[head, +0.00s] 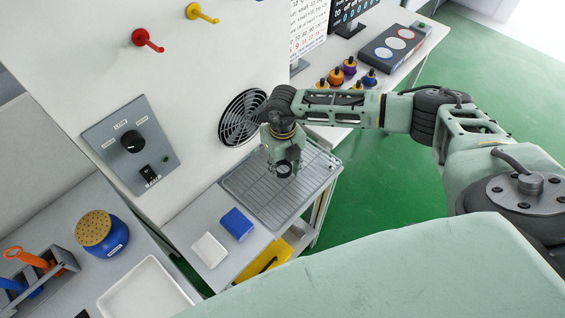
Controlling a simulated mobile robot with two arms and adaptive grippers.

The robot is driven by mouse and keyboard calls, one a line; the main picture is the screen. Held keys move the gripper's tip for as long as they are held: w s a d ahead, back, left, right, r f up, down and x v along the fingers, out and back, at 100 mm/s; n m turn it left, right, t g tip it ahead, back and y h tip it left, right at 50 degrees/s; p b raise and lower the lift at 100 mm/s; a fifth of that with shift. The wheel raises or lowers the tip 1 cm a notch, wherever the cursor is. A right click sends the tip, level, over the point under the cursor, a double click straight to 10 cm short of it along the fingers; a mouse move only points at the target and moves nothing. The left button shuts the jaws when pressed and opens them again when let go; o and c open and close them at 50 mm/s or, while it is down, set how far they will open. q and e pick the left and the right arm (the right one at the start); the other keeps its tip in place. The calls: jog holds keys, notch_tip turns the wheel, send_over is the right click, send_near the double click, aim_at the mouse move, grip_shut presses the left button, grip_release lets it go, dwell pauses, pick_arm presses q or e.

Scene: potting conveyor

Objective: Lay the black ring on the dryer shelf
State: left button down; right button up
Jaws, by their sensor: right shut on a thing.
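The dryer shelf (257,208) is a grey wire rack on the bench in front of a round black fan grille (242,117). My right gripper (283,160) points down over the back part of the rack and is shut on the small black ring (284,169). The ring shows as a dark loop at the fingertips. I cannot tell whether the ring touches the rack or is a little above it. The rack's bars show bare around the gripper. My left gripper is not in view.
A blue block (236,224) and a white block (209,250) sit left of the rack. A control panel with a knob (132,141) is on the wall. Several coloured knobbed pieces (349,66) stand behind my right forearm. A white tray (146,290) lies at lower left.

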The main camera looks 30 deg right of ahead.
jog(key=shift+f, duration=0.1)
jog(key=o, duration=1.1)
jog(key=shift+r, duration=0.25)
notch_tip(320, 180, up, 12)
jog(key=b, duration=0.4)
jog(key=shift+f, duration=0.1)
